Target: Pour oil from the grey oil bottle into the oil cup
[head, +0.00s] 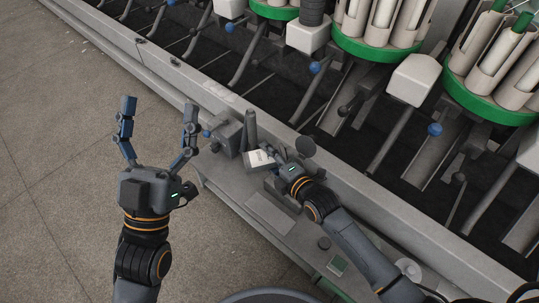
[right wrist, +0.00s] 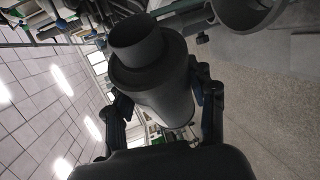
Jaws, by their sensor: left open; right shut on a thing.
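My right gripper (head: 272,160) is shut on the grey oil bottle (right wrist: 165,95), a dark grey cylinder with a narrower neck (right wrist: 135,40). In the right wrist view the fingers lie on both sides of its body. In the head view the bottle is mostly hidden; a pale label-like patch (head: 258,159) shows at the fingers. A round grey rim (right wrist: 248,12), possibly the oil cup, is cut off at the top right of the right wrist view, apart from the bottle neck. I see no oil flowing. My left gripper (head: 157,128) is open and empty, left of the machine edge.
A grey box (head: 226,133) and a dark upright cylinder (head: 251,128) stand on the machine ledge beside the right gripper. A dark disc (head: 305,146) is just behind it. Green-rimmed cone holders (head: 375,50) line the machine. Open floor (head: 60,150) lies left.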

